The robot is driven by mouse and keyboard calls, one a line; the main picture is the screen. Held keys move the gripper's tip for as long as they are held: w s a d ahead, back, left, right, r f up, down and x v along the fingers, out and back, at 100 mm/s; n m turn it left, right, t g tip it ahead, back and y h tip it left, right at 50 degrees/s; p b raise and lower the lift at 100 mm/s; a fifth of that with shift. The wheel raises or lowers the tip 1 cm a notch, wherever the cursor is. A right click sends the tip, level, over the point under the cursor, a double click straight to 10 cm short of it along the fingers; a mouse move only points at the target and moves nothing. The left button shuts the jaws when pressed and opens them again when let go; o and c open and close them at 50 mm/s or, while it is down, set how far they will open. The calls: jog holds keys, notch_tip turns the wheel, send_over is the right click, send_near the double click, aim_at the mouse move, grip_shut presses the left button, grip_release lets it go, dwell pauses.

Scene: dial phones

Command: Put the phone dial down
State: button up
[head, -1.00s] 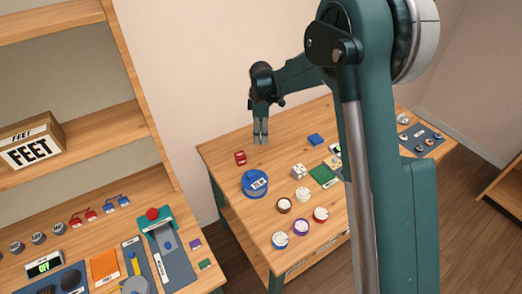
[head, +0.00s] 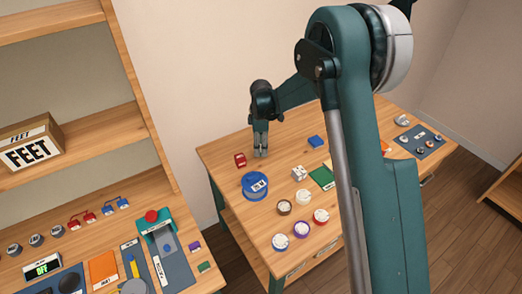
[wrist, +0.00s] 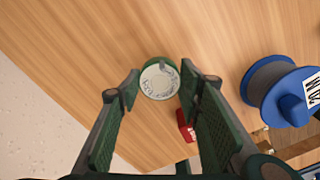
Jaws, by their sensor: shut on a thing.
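My gripper (head: 260,153) is low over the back-left part of the wooden table (head: 285,140), pointing down. In the wrist view its fingers (wrist: 160,85) are shut on a phone dial (wrist: 158,83) with a cream face and a green rim. The dial sits face-up between the fingertips. I cannot tell whether it touches the tabletop. In the head view the dial is too small and too covered by the fingers to make out clearly.
A blue block (head: 316,141) lies right; bare wood lies between.

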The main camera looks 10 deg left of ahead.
jog(key=shift+f, duration=0.9)
jog(key=shift+f, duration=0.2)
jog(key=o, duration=1)
jog(key=shift+c, duration=0.2)
jog(key=shift+r, duration=0.2)
notch_tip(320, 180, up, 12)
jog(key=p, duration=0.1)
jog(key=shift+r, duration=0.1)
